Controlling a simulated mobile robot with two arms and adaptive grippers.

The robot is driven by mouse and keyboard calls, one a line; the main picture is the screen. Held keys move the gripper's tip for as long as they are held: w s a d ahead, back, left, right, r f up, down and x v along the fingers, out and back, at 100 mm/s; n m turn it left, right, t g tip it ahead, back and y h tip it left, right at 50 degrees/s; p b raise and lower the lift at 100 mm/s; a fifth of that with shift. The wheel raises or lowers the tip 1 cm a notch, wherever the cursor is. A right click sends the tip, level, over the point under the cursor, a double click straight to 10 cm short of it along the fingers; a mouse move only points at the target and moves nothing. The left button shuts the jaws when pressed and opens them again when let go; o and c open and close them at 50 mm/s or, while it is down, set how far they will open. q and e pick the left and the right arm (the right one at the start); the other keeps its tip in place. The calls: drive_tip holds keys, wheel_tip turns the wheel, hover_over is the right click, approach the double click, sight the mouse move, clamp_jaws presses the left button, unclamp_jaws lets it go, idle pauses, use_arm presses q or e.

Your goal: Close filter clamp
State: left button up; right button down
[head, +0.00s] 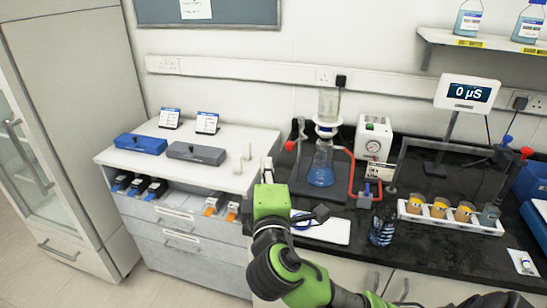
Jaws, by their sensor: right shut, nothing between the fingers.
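The filter assembly stands on a dark base on the black bench. Its clear funnel (328,104) sits upright above a glass flask (321,168) holding blue liquid. A pale collar (326,128) lies where funnel and flask meet; the clamp is too small to tell open or shut. A red hose (350,165) runs down the flask's right side. My left gripper is out of view.
A white pump box (375,137) stands right of the flask. A white drawer cabinet (190,235) with blue (140,144) and grey (196,153) cases is left.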

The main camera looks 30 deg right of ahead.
drive_tip(key=w+d+p, duration=0.4)
drive_tip(key=w+d, duration=0.1)
drive_tip(key=d, duration=0.2)
idle(0.3)
drive_tip(key=shift+f, duration=0.1)
drive_tip(key=shift+s+d, duration=0.1)
drive_tip(key=shift+d, duration=0.05)
